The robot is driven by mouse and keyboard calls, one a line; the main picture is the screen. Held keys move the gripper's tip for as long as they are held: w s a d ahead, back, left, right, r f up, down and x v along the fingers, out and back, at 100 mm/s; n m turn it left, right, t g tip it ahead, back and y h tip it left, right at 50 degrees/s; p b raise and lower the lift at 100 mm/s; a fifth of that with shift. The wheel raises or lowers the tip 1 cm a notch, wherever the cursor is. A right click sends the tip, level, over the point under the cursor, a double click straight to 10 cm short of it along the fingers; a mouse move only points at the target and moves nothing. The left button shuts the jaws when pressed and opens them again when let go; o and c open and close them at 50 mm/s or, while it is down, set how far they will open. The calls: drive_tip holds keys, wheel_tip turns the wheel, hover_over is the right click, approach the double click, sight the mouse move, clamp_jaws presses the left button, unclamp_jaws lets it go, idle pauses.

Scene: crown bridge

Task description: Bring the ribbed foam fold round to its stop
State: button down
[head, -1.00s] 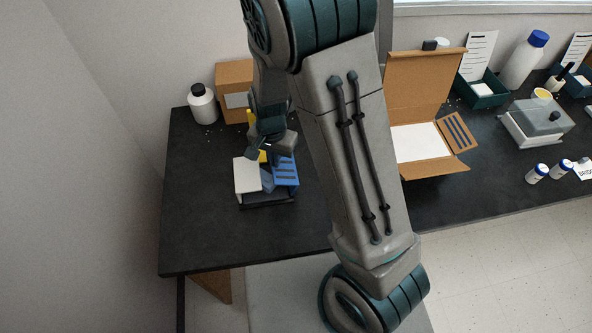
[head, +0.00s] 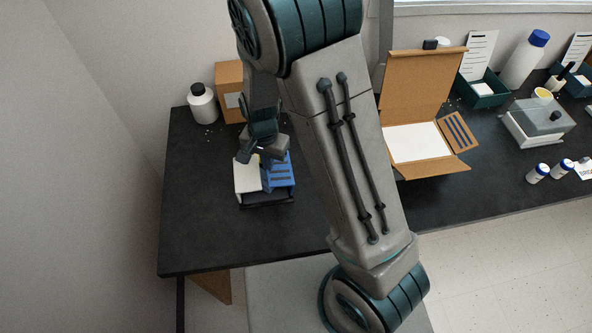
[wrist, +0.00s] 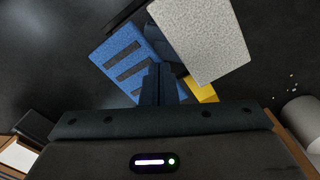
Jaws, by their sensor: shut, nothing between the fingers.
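A blue panel with dark ribs (head: 282,175) stands on the right part of a small dark-based holder (head: 268,204) on the black table. It also shows at the upper left of the wrist view (wrist: 124,58). A pale grey panel (head: 246,178) is beside it on the left and shows large in the wrist view (wrist: 200,38). My gripper (head: 250,152) is over the back of these panels. In the wrist view its fingers (wrist: 158,80) are shut together and empty, over the gap between the panels. Whether they touch the blue panel I cannot tell.
A yellow piece (wrist: 201,90) shows beside my fingers. A white bottle (head: 202,104) and a cardboard box (head: 230,90) stand behind. An open carton (head: 425,85) with a dark-slatted side flap (head: 458,131) is to the right. The front left tabletop is clear.

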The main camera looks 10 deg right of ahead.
drive_tip(key=shift+a+f, duration=0.15)
drive_tip(key=shift+a, duration=0.05)
idle(0.3)
drive_tip(key=shift+a+f, duration=0.2)
drive_tip(key=shift+a, duration=0.05)
wheel_tip(320, 180, up, 7)
drive_tip(key=p, duration=0.5)
idle(0.3)
idle(0.5)
drive_tip(key=shift+d+r, duration=0.15)
drive_tip(key=shift+r, duration=0.2)
drive_tip(key=s+d+r+n+t+b, duration=0.1)
drive_tip(key=s+d+r+n+t, duration=0.1)
drive_tip(key=s+d+r, duration=0.5)
drive_tip(key=s+d+r+n+t+b, duration=0.1)
drive_tip(key=s+d+r+n+b, duration=0.1)
drive_tip(key=s+d+r+n, duration=0.2)
drive_tip(key=s+d+r, duration=0.3)
drive_tip(key=r, duration=0.4)
drive_tip(key=shift+s+d+t, duration=0.15)
drive_tip(key=shift+s+t, duration=0.05)
drive_tip(key=shift+t, duration=0.2)
